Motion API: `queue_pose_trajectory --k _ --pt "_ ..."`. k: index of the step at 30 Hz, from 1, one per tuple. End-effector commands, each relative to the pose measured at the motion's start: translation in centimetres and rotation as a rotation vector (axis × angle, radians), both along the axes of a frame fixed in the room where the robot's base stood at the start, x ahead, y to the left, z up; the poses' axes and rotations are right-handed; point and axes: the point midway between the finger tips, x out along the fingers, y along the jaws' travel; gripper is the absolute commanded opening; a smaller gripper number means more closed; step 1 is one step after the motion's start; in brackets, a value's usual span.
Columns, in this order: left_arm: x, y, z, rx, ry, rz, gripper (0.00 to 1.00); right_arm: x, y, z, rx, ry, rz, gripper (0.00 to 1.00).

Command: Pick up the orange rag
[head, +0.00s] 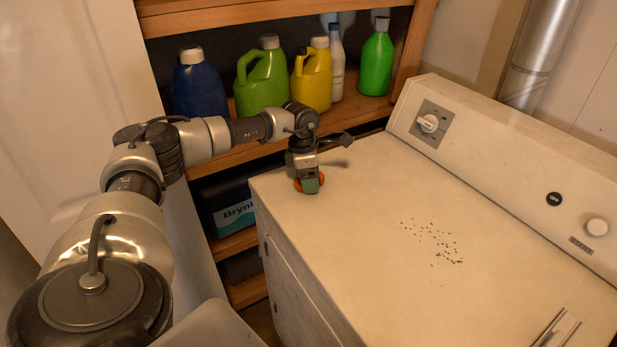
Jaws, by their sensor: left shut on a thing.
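The orange rag (320,181) shows as a small crumpled orange patch around the fingers of my left gripper (309,186). My left gripper points down and is shut on the rag, over the near left corner of the white machine top (370,215). Most of the rag is hidden behind the fingers. I cannot tell whether the rag touches the top or is a little above it. My right gripper is not in view.
A cluster of dark specks (436,243) lies on the machine top, otherwise mostly clear. A raised control panel (510,160) runs along its back. Wooden shelves (215,20) behind hold several bottles, including a green jug (262,85) and a blue one (197,90).

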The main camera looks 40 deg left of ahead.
Motion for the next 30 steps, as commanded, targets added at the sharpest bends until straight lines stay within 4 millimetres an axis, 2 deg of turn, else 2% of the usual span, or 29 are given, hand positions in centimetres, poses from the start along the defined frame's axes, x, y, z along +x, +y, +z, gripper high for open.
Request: queue_pose_trajectory --k 8,13,24,30 --pt "0.1 0.0 1.4 -0.001 -0.004 -0.001 0.43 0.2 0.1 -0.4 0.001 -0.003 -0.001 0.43" --pt "0.1 0.0 4.1 -0.001 -0.006 -0.002 0.43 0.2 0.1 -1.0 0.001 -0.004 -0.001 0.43" --pt "-2.2 -7.0 8.3 0.001 -0.003 -0.007 0.43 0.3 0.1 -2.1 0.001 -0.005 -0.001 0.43" --pt "-3.0 -9.7 10.0 0.000 -0.003 -0.004 0.43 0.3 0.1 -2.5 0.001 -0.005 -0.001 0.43"
